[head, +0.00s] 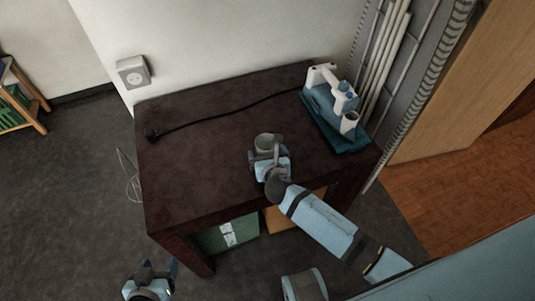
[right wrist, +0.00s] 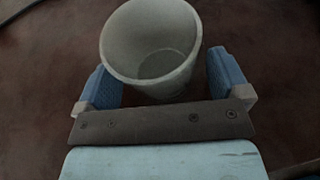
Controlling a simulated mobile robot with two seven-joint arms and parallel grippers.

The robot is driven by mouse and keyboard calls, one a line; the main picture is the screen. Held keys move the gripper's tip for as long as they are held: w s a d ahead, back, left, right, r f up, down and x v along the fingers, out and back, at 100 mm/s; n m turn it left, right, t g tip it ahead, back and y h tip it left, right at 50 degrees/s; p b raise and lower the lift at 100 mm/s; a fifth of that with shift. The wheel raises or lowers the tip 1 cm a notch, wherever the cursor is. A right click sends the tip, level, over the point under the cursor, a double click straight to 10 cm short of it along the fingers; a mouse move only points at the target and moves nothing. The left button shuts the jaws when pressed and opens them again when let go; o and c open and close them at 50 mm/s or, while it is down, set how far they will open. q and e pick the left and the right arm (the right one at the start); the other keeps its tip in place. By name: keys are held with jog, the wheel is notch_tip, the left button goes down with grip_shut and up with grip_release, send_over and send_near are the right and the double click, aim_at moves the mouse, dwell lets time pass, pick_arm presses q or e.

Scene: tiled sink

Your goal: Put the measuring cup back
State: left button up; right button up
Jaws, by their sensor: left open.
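The measuring cup (head: 265,141) is a pale grey-green, open-topped cup over the dark brown table. In the right wrist view the cup (right wrist: 150,45) is seen into from above, with its mouth toward the camera. My right gripper (head: 268,157) is at the cup, with one blue finger on each side of it. A narrow gap shows between the cup and the right-hand finger, so the jaws look open around it. Whether the left-hand finger touches cannot be told. My left gripper (head: 157,268) is open and empty, low in front of the table's left side.
A blue and white appliance (head: 340,95) stands on a teal tray (head: 352,145) at the table's back right. A black cable (head: 215,117) crosses the dark table (head: 195,185). Pipes (head: 385,60) stand behind. Green and orange boxes sit beneath.

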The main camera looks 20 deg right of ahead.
jog(key=shift+r, duration=0.15)
jog(key=shift+s+r, duration=0.15)
jog(key=shift+s, duration=0.2)
jog(key=p+v, duration=0.1)
jog(key=v, duration=1)
jog(key=s+d+f+m+g+y, duration=0.1)
jog(key=s+m, duration=0.5)
jog(key=m, duration=1)
jog(key=s+d+f+m+g+y, duration=0.1)
jog(key=s+m, duration=0.5)
jog(key=m, duration=1)
notch_tip(320, 180, down, 2)
jog(key=d+y, duration=0.1)
jog(key=y, duration=0.1)
jog(key=shift+f+g+y, duration=0.2)
jog(key=shift+g+y, duration=0.2)
jog(key=shift+d, duration=0.1)
